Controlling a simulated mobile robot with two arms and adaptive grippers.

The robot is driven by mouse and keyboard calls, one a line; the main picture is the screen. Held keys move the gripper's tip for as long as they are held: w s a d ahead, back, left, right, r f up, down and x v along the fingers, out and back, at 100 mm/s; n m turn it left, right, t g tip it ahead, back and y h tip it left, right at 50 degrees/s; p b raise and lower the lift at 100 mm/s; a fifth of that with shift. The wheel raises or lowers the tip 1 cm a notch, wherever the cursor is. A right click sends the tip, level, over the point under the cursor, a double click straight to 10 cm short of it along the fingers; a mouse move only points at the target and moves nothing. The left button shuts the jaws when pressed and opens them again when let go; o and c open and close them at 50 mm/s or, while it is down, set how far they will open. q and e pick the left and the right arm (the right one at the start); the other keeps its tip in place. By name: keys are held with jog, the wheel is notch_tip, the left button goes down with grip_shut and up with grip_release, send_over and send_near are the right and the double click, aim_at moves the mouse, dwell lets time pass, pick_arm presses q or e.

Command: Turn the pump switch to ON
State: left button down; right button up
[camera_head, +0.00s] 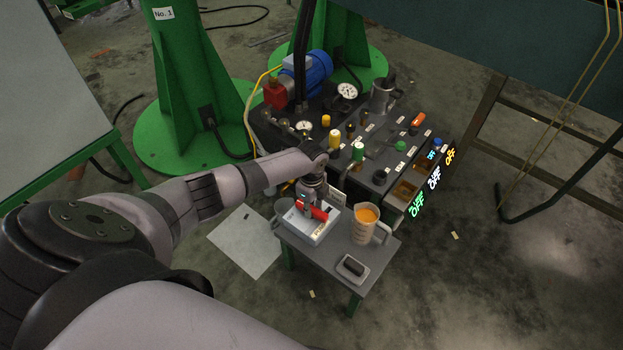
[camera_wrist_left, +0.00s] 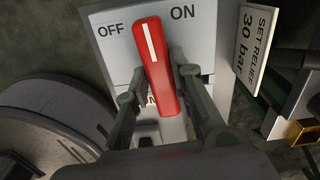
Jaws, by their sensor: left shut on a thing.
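The pump switch is a red handle with a white line, seen in the left wrist view (camera_wrist_left: 160,75) on a light plate (camera_wrist_left: 112,48) marked OFF at left and ON at right. The far end of the handle lies between the two words, tilted slightly left. In the head view the red switch (camera_head: 319,212) shows on its white box (camera_head: 312,233) at the small table's left end. My left gripper (camera_head: 308,203) reaches down on it, with one finger on each side of the handle in the left wrist view, shut on it. My right gripper is out of view.
On the small grey table (camera_head: 325,265) stand a beaker of orange liquid (camera_head: 364,224) and a small tray (camera_head: 353,268). Behind it is a black console (camera_head: 375,150) with knobs, gauges and lit displays; the green display (camera_head: 417,205) reads OFF. A SET RELIEF 30 bar sign (camera_wrist_left: 254,45) stands close right.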

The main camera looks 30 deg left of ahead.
pick_arm(q)
jog(key=shift+d+m, duration=0.1)
jog(key=shift+m, duration=0.5)
jog(key=c, duration=1.4)
grip_release()
jog(key=shift+r, duration=0.1)
notch_tip(320, 180, up, 12)
